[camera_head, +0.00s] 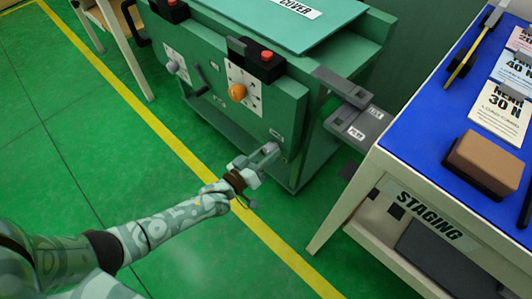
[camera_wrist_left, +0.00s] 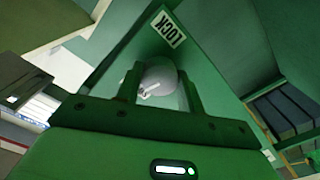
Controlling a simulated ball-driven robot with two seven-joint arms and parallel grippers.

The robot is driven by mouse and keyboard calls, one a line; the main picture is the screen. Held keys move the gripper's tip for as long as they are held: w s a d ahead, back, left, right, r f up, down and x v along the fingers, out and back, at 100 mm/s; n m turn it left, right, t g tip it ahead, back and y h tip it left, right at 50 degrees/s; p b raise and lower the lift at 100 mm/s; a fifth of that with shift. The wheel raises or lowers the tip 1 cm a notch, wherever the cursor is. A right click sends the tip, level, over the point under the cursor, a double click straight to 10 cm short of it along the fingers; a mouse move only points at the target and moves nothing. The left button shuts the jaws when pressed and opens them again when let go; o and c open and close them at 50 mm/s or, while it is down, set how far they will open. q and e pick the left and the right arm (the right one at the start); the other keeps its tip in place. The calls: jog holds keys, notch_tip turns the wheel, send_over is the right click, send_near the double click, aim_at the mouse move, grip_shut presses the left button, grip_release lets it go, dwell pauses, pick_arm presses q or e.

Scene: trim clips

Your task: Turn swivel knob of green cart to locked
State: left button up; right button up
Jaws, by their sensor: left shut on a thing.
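The green cart (camera_head: 295,120) stands ahead of me. Its swivel knob (camera_wrist_left: 160,77) is a round, pale grey knob with a white mark, low on the cart's side near a corner. A white LOCK label (camera_wrist_left: 168,29) shows beside the knob in the left wrist view. My left gripper (camera_head: 267,154) reaches the lower corner of the cart. In the left wrist view the gripper's two fingers (camera_wrist_left: 158,92) are on either side of the knob, shut on it. In the head view the knob is mostly hidden by the fingers. My right gripper is not in view.
An orange knob (camera_head: 237,92), a red button (camera_head: 267,56) and a crank (camera_head: 200,83) project from the cart's front. A blue-topped staging table (camera_head: 420,120) stands close on the right. Green floor with a yellow line (camera_head: 180,148) is clear at the left.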

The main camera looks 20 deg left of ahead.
pick_arm(q)
jog(key=m, duration=0.2)
jog(key=shift+m, duration=0.4)
jog(key=m, duration=0.2)
jog(key=shift+m+p, duration=0.3)
jog(key=shift+m, duration=0.1)
jog(key=m, duration=0.2)
jog(key=shift+f+m, duration=0.1)
jog(key=shift+m, duration=0.3)
jog(key=m, duration=0.4)
jog(key=shift+a+m, duration=0.1)
jog(key=shift+m, duration=1.2)
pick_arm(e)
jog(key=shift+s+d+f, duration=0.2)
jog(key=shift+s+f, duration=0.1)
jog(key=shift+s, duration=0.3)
pick_arm(q)
jog(key=shift+m, duration=0.3)
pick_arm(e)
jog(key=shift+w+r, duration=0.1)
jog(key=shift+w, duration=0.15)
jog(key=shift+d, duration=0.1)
